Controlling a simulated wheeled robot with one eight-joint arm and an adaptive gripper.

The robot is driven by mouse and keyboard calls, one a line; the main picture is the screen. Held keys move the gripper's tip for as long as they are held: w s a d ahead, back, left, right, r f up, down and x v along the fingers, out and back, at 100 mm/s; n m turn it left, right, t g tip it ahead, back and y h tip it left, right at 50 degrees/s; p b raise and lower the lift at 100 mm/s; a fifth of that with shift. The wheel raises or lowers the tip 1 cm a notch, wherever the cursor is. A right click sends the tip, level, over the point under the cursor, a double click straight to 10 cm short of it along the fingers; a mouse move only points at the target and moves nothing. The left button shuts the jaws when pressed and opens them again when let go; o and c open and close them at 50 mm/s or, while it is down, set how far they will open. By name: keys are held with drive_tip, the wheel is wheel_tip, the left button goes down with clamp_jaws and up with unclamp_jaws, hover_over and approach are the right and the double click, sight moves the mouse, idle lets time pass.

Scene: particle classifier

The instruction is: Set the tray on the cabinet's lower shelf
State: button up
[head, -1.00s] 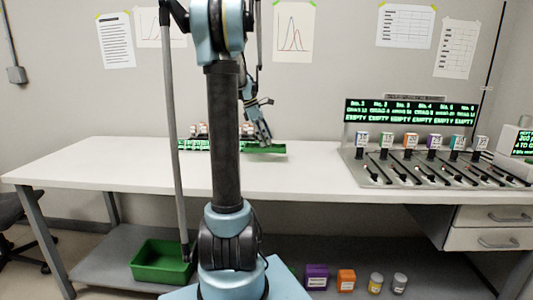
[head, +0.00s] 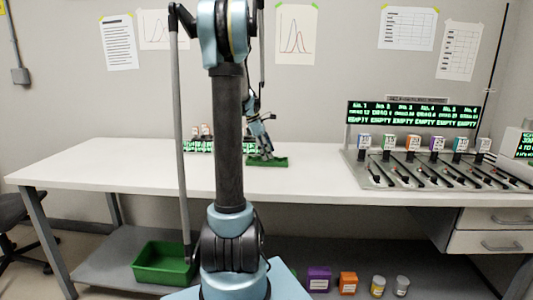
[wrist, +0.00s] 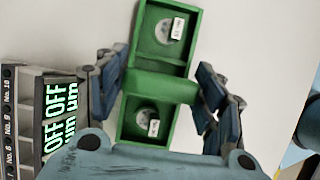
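The tray (head: 267,162) is small and green, at the middle of the white table in the head view. In the wrist view the tray (wrist: 162,87) has two compartments split by a broad raised middle part. Each compartment holds a grey round piece (wrist: 168,31) with a white label. My gripper (head: 262,153) is at the tray, and in the wrist view its fingers (wrist: 162,90) sit against both sides of its middle. The gripper looks shut on the tray. Whether the tray touches the table is unclear. No cabinet with shelves is clearly seen.
A rack with lit green displays (head: 205,146) stands left of the tray, partly behind my arm. A sorting machine (head: 410,168) stands at the right. A green bin (head: 165,264) and several small containers (head: 347,283) are on the grey shelf below. The table front is clear.

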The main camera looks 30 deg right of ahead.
drive_tip(key=shift+r, duration=0.1)
idle(0.3)
drive_tip(key=v, duration=1.2)
